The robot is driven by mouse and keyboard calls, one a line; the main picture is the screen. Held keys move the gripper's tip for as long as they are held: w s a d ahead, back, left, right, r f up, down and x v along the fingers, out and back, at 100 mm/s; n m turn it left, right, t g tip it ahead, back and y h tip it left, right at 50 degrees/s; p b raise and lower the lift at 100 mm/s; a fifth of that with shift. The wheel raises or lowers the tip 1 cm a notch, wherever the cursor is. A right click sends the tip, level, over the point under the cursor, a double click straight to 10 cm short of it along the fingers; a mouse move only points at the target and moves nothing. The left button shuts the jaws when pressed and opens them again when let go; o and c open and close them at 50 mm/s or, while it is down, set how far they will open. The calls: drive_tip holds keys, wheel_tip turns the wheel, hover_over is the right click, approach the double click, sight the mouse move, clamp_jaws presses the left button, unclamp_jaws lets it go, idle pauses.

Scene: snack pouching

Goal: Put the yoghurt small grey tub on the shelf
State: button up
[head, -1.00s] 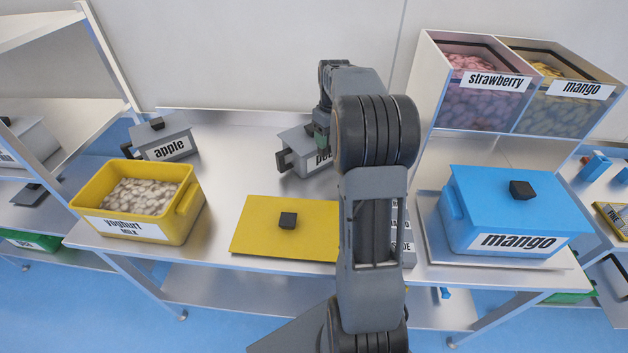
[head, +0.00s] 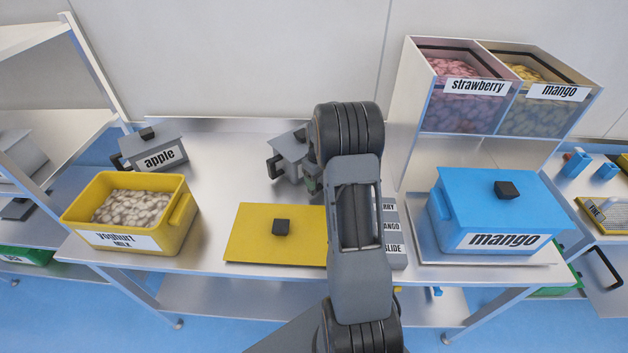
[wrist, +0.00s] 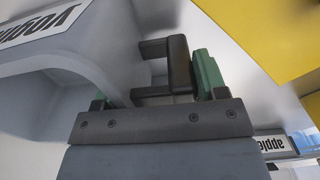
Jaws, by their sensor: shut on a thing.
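In the wrist view a small grey tub (wrist: 60,75) with a partly cut-off yoghurt label fills the left side, close to the camera. My gripper (wrist: 155,88) has green fingertips and is shut on this tub, with its black handle (wrist: 180,65) by the jaws. The exact contact is partly hidden by the tub's wall. A metal rack with shelves (head: 85,65) stands at the left.
A yellow yoghurt tub (head: 175,235), a yellow lid (head: 250,243) and a grey apple tub (head: 183,150) are on the table (head: 215,190). A blue mango tub (head: 455,225) and strawberry and mango bins (head: 405,95) are at right.

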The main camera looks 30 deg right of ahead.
drive_tip(key=shift+f, duration=0.25)
drive_tip(key=o, duration=1)
drive_tip(key=shift+f, duration=0.1)
drive_tip(key=o, duration=0.4)
